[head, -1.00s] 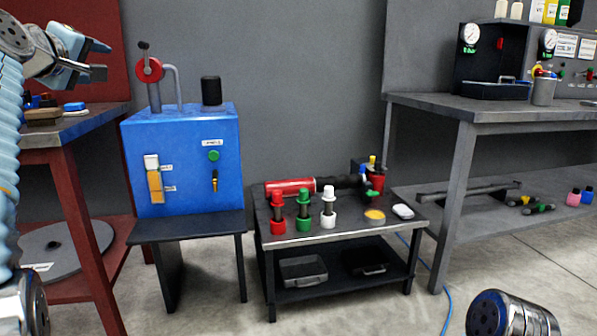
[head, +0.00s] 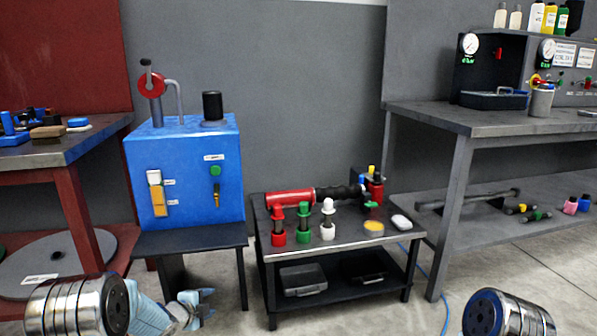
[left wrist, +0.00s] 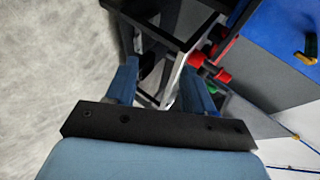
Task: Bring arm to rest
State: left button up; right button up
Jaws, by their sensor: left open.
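My left gripper (head: 205,302) is low at the left of the head view, in front of the blue cabinet's stand. Its two blue fingers also show in the left wrist view (left wrist: 162,82). They are apart, with nothing held between them. Beyond them the wrist view shows a dark-framed table and some red parts, apart from the fingers as far as I can tell. My right gripper is out of view; only a metal joint of my right arm shows at the lower right of the head view.
A blue cabinet (head: 187,178) stands on a dark stand. Right of it, a low table (head: 345,240) carries a red cylinder (head: 290,198) and red, green and white plugs. A red-legged bench (head: 75,150) is at left, a grey workbench (head: 440,118) at right. Open floor lies in front.

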pick_arm(q)
jog(key=s+d+f+n+g, duration=0.35)
jog(key=s+f+n, duration=0.35)
jog(key=s+f, duration=0.25)
jog(key=s+d+f+n+g+p, duration=0.1)
jog(key=s+d+f+n+g, duration=0.1)
jog(key=s, duration=0.7)
jog(key=s+d+f+n+g+p, duration=0.1)
jog(key=s+d+f+n+g, duration=0.2)
jog(key=s, duration=0.7)
jog(key=s+d+f+n+g+p, duration=0.1)
jog(key=s+d+f+n+g, duration=0.1)
jog(key=s+d+n, duration=0.4)
jog(key=s+n, duration=0.2)
jog(key=s, duration=0.1)
jog(key=shift+s+f+n+h, duration=0.25)
jog(key=shift+n+h, duration=0.05)
jog(key=shift+h, duration=0.1)
